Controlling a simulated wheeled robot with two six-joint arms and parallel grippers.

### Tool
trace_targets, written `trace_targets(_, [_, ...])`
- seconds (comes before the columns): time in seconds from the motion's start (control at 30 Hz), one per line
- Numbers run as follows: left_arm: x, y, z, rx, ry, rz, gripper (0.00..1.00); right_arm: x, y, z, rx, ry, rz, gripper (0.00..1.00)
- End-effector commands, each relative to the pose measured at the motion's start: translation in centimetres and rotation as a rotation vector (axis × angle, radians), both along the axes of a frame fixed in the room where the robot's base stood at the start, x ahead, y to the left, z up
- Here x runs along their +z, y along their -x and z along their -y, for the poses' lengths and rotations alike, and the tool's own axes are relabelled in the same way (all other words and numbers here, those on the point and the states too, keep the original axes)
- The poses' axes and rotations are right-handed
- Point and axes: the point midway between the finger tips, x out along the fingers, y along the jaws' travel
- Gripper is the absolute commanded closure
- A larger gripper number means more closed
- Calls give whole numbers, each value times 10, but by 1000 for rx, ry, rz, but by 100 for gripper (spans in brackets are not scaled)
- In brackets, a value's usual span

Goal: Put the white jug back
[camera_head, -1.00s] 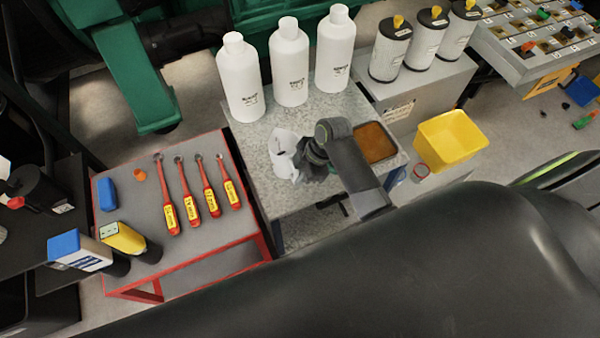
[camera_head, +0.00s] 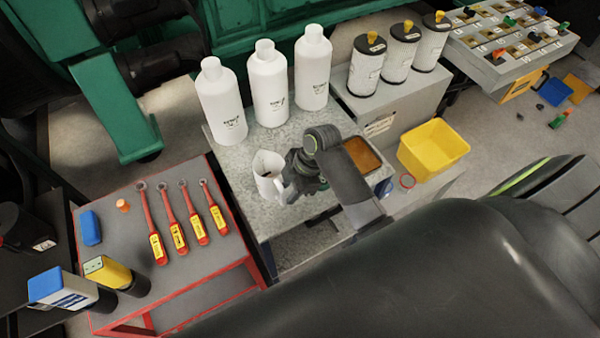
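The white jug (camera_head: 266,176) stands upright on the speckled grey bench (camera_head: 234,150), left of the brown-filled tray, its open mouth facing up. My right gripper (camera_head: 291,180) is right beside it, on its right side. The dark gripper and wrist cover the jug's right side, where the handle may be. The fingers are too small and dark to tell whether they are open or closed on the jug. My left gripper is not in view.
Several large white bottles stand along the bench's back edge, among them a middle one (camera_head: 268,84). The brown-filled tray (camera_head: 362,153) and a yellow bin (camera_head: 433,150) are to the right. A red-framed table (camera_head: 148,222) with several red tools is at left.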

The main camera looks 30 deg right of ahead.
Motion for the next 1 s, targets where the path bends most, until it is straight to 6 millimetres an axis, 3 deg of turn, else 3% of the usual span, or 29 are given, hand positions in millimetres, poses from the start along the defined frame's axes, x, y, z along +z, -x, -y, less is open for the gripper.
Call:
trace_targets(0.3, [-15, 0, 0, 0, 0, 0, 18, 55, 4, 24, 3, 4, 6, 65])
trace_targets(0.5, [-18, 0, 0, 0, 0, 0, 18, 77, 6, 33, 1, 3, 3, 65])
trace_targets(1.0, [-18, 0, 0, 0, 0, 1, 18, 83, 7, 34, 1, 0, 0, 65])
